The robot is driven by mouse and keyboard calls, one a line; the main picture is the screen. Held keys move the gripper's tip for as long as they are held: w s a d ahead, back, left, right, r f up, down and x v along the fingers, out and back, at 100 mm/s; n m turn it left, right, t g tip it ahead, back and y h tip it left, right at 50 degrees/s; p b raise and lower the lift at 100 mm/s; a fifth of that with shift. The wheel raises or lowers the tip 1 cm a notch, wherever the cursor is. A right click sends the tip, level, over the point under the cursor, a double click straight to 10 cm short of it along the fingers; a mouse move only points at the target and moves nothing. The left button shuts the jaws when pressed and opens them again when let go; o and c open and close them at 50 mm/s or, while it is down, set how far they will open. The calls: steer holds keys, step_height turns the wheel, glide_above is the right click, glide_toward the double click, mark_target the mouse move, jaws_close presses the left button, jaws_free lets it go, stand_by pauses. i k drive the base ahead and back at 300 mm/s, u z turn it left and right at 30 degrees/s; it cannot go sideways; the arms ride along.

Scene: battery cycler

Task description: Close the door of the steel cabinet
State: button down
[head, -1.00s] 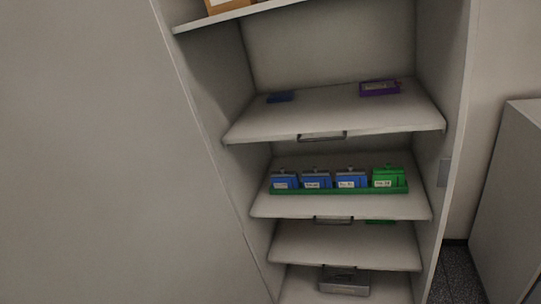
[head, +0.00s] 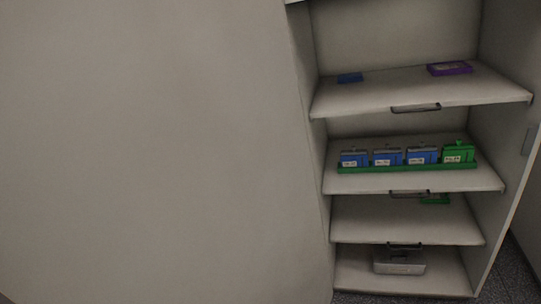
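The steel cabinet (head: 505,190) stands open at the right of the head view, with its shelves and contents showing. A large plain light-grey panel (head: 150,150), which looks like the cabinet's open door, fills the left half of the view. It borders the left side of the cabinet opening. No handle shows on the visible part of this panel. My gripper is not in view, so its state and its contact with the door do not show.
The cabinet's shelves hold a green tray (head: 400,168) with blue and green battery holders, a purple tray (head: 450,69), a small blue item (head: 350,77) and a grey metal box (head: 400,263). A little dark speckled floor (head: 508,275) shows at lower right.

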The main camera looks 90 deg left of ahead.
mark_target(152, 151)
steer(key=z, duration=0.05)
steer(key=k, duration=1.7)
steer(key=u, duration=0.95)
steer(key=k, duration=0.4)
steer(key=z, duration=0.05)
steer(key=i, duration=0.5)
steer(key=u, duration=0.15)
